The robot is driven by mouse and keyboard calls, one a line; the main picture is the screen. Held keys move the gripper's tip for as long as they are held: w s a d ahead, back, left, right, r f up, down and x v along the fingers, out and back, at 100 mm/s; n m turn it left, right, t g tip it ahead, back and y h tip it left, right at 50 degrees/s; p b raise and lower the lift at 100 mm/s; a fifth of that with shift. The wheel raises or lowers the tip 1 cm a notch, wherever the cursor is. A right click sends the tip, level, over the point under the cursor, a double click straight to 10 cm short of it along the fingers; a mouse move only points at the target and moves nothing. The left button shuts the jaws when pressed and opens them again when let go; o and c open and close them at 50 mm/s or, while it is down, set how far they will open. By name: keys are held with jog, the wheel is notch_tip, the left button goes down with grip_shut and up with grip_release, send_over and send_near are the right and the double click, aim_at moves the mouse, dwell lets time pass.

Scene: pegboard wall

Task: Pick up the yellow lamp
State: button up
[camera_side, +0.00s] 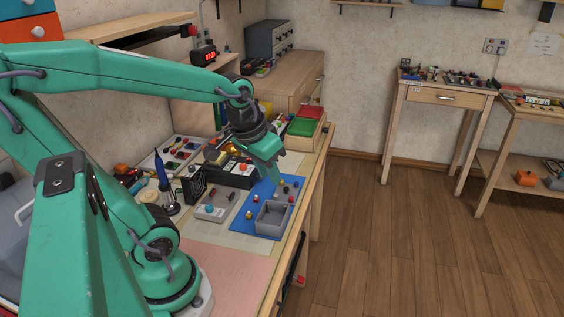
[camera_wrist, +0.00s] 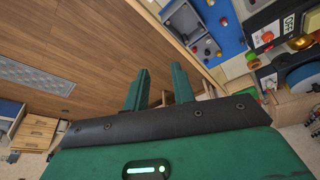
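Small yellow pieces lie on the blue mat (camera_side: 262,230) on the workbench in the side view; one yellow piece (camera_side: 249,214) is left of the grey open box (camera_side: 273,218). They look like lamps, but are too small to be sure. My gripper (camera_side: 272,170) hangs above the back part of the mat. In the wrist view my gripper (camera_wrist: 159,78) has its two green fingers apart with nothing between them. The blue mat also shows at the top right there (camera_wrist: 230,42), beside the grey box (camera_wrist: 184,20). A small yellow piece (camera_wrist: 210,2) shows at the top edge.
A grey switch box (camera_side: 210,208), a soldering iron in its stand (camera_side: 165,185) and a dark meter (camera_side: 230,173) stand left of the mat. A tray of small parts (camera_side: 178,154) is behind. Green and red boxes (camera_side: 303,125) are at the back right. Wooden floor (camera_side: 400,240) lies beyond the bench edge.

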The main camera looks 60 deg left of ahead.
jog(key=w+a+f+n+g, duration=0.2)
jog(key=a+f+n, duration=0.1)
jog(key=a+f, duration=0.35)
jog(key=n+g, duration=0.2)
jog(key=n, duration=0.1)
send_near(249, 214)
jog(key=shift+a+f+h, duration=0.4)
jog(key=shift+a, duration=0.4)
jog(key=shift+f, duration=1.25)
jog(key=shift+d+f, duration=0.2)
jog(key=shift+f, duration=2.4)
jog(key=shift+c, duration=0.3)
grip_shut()
